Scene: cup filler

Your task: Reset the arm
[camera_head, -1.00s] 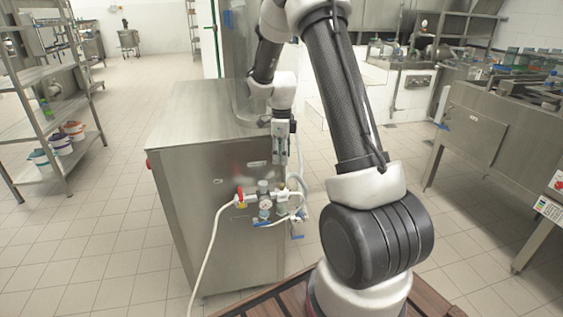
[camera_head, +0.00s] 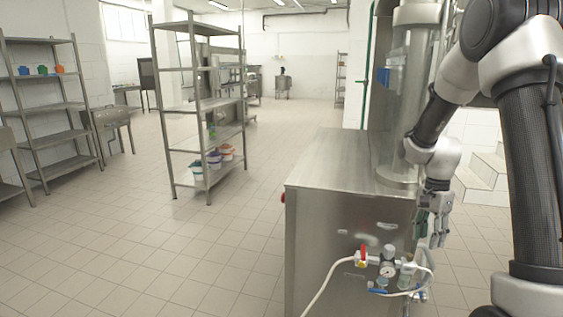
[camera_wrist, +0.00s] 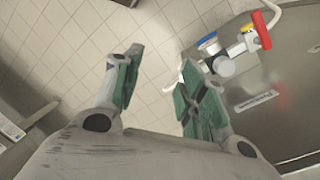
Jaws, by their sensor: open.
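My gripper (camera_wrist: 158,92) is open and empty in the wrist view, its two green-padded fingers apart with tiled floor behind them. In the head view my gripper (camera_head: 432,228) hangs pointing down beside the right front corner of the steel cup filler cabinet (camera_head: 330,175). The valve and gauge assembly (camera_head: 388,271), with a red handle, is on the cabinet's front, below and left of the gripper. In the wrist view the red-handled valve (camera_wrist: 262,30) lies to the right of the fingers. I cannot tell whether the gripper touches the cabinet.
A clear cylinder (camera_head: 410,100) stands on the cabinet. A white hose (camera_head: 330,283) hangs from the valves. A steel shelf (camera_head: 208,110) with buckets and another shelf (camera_head: 50,105) stand to the left. Tiled floor (camera_head: 130,250) is clear between them and the cabinet.

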